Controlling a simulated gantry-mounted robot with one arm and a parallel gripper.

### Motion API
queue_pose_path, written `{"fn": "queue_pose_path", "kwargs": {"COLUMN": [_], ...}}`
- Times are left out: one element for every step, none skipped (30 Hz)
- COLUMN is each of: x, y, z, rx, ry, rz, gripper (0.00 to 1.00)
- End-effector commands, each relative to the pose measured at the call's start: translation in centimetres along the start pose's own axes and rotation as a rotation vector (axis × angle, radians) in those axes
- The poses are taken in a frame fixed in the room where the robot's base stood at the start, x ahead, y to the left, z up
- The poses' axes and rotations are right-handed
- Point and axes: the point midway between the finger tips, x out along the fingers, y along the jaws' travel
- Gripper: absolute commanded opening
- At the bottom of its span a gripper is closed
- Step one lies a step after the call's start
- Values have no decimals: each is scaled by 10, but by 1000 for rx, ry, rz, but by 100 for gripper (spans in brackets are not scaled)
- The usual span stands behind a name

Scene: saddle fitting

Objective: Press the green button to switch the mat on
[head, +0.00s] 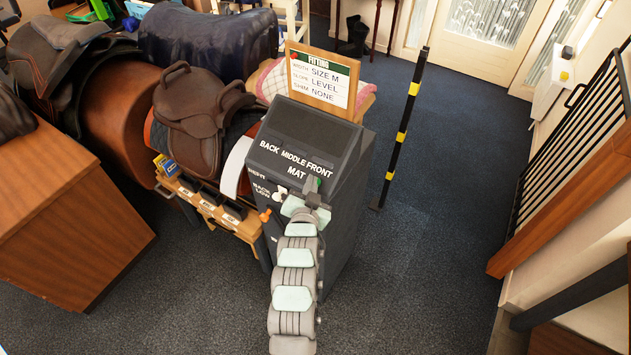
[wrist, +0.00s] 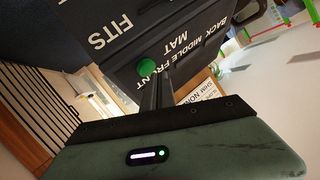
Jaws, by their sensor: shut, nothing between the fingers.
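The green button (wrist: 147,67) is a round knob on the dark console's face, close to the MAT label in the wrist view. In the head view a bit of green (head: 315,184) shows beside my gripper (head: 312,193), and my arm covers part of the panel there. In the wrist view my gripper (wrist: 162,76) is shut and empty. Its fingertips are right by the button's edge; I cannot tell whether they touch it. The console (head: 345,215) stands upright, with a dark screen (head: 307,128) above the words BACK, MIDDLE, FRONT and MAT.
An orange knob (head: 265,215) sits near my arm. A striped pole (head: 405,125) stands right; the floor there is clear.

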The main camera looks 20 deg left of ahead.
Motion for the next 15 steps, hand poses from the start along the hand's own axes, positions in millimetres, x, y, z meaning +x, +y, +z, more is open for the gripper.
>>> {"fn": "queue_pose_path", "kwargs": {"x": [0,0,1,1,1,1,2,2,2,2,3,3,3,4,4], "y": [0,0,0,1,1,1,1,2,2,2,2,2,3,3,3], "z": [0,0,1,1,1,1,2,2,2,2,3,3,3,3,4], "rx": [0,0,0,0,0,0,0,0,0,0,0,0,0,0,0], "ry": [0,0,0,0,0,0,0,0,-1,-1,-1,-1,-1,-1,-1], "rz": [0,0,0,0,0,0,0,0,0,0,0,0,0,0,0], "gripper": [0,0,0,0,0,0,0,0,0,0,0,0,0,0,0]}}
